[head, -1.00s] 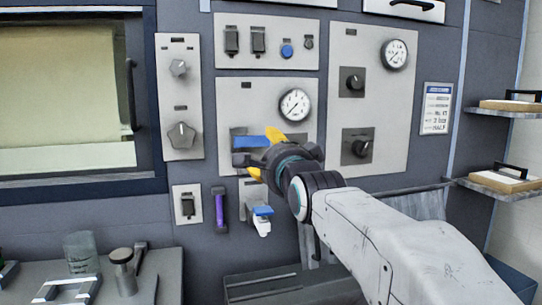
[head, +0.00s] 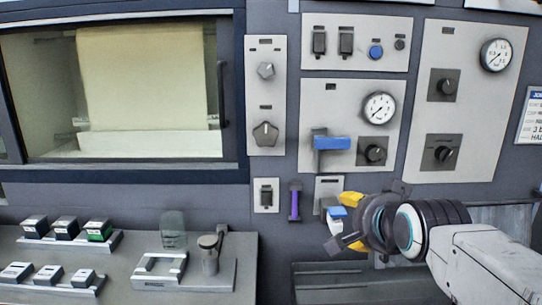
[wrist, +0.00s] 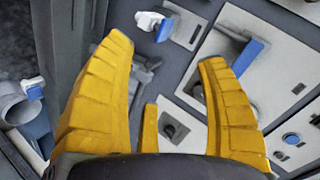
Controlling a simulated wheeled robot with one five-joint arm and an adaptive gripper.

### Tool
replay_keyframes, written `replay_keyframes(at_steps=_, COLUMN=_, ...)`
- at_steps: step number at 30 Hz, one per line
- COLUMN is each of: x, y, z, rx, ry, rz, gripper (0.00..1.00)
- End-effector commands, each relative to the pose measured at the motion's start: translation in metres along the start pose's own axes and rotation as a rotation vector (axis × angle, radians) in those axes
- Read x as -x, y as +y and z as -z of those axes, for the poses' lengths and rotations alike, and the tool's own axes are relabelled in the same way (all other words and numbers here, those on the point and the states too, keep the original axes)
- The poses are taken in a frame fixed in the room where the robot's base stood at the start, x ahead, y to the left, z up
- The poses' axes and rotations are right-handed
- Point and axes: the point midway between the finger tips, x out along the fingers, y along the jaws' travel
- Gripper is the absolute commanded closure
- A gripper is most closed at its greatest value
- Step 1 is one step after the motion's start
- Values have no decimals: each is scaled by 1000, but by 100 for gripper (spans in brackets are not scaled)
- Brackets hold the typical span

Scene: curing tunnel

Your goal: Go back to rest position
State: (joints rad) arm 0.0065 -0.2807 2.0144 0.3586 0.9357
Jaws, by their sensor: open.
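My gripper (head: 347,222) is at the lower right of the head view, in front of the machine's lower panel. Its yellow fingers (wrist: 155,75) are spread apart in the wrist view, with nothing between them. A lever with a blue handle (head: 333,143) sits on the gauge panel, above the gripper; it also shows in the wrist view (wrist: 248,57). A small white valve with a blue top (head: 337,212) is just beside the upper finger in the head view, and partly hidden by the gripper. I cannot tell whether they touch.
A purple handle (head: 295,202) hangs left of the gripper. Knobs and gauges (head: 379,107) cover the panels above. A bench (head: 235,245) at the lower left holds several small blocks, a clear cup (head: 173,228) and a metal fixture (head: 209,256). A lit window (head: 150,80) is at upper left.

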Motion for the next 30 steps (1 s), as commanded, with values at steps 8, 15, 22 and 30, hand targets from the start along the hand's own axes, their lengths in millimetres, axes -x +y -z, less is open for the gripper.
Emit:
replay_keyframes(at_steps=8, x=88, y=70, z=-52, rx=508, ry=-325, rz=-260, gripper=34)
replay_keyframes(at_steps=15, x=146, y=117, z=-87, rx=787, ry=-575, rz=-333, gripper=34)
replay_keyframes(at_steps=22, x=168, y=136, z=-101, rx=890, ry=-684, rz=-344, gripper=34)
replay_keyframes(at_steps=30, x=170, y=138, z=-103, rx=902, ry=-694, rz=-344, gripper=34)
